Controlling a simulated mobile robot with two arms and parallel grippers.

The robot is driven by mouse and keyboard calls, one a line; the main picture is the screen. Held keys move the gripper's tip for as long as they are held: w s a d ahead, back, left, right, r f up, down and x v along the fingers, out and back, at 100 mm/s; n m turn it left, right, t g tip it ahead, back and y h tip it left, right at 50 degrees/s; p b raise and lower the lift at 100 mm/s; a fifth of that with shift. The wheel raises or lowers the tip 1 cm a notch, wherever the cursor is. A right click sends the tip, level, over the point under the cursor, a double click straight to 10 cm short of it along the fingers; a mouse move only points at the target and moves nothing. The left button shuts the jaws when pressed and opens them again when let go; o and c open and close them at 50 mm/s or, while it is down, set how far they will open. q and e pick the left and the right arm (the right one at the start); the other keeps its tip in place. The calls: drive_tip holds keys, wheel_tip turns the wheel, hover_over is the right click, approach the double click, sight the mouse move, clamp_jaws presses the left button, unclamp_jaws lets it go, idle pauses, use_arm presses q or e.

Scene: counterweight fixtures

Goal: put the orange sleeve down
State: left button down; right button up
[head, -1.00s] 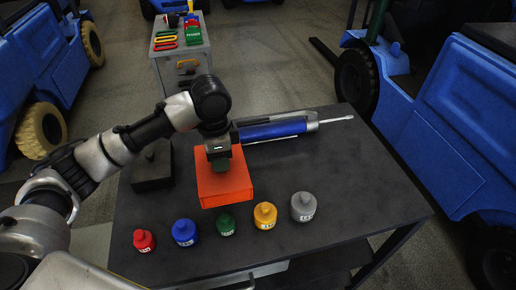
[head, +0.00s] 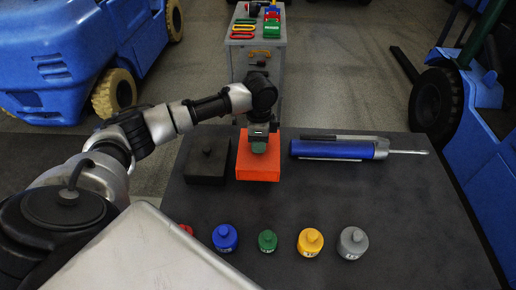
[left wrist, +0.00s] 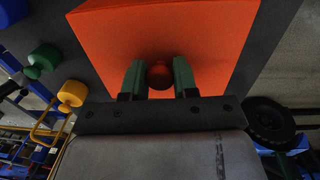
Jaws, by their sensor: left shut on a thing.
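The orange sleeve (head: 258,168) is a square orange block with a small round knob (left wrist: 160,74) on top. It is upright at the far side of the dark table, just right of a black block (head: 206,166). My left gripper (head: 259,147) is above it, its green fingers shut on the knob, as the left wrist view also shows (left wrist: 159,80). I cannot tell for certain whether the sleeve's underside touches the table. My right gripper is not in view.
Blue, green, yellow and grey weights (head: 311,242) stand in a row near the front; a red one is mostly hidden. A blue syringe-like tool (head: 338,149) lies right of the sleeve. The middle of the table (head: 330,195) is clear.

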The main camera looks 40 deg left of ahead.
use_arm(q)
drive_tip(key=shift+w+a+f, duration=0.3)
drive_tip(key=shift+a+f, duration=0.1)
drive_tip(key=shift+a, duration=0.05)
wheel_tip(320, 180, down, 3)
drive_tip(key=shift+f+p, duration=0.15)
drive_tip(key=shift+p, duration=0.3)
drive_tip(key=shift+f, duration=0.25)
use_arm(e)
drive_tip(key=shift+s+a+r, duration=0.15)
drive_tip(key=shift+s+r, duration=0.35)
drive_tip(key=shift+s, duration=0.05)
use_arm(q)
drive_tip(key=c, duration=0.9)
unclamp_jaws()
drive_tip(key=shift+f, duration=0.1)
drive_tip(key=shift+o, duration=0.2)
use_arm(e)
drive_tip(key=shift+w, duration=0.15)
use_arm(q)
drive_tip(key=r, duration=0.4)
drive_tip(key=r+b, duration=0.1)
drive_tip(key=r, duration=0.3)
drive_tip(key=r+b, duration=0.1)
drive_tip(key=r, duration=0.3)
drive_tip(key=shift+w+a+r, duration=0.1)
drive_tip(key=shift+w+a, duration=0.05)
drive_tip(key=shift+w, duration=0.15)
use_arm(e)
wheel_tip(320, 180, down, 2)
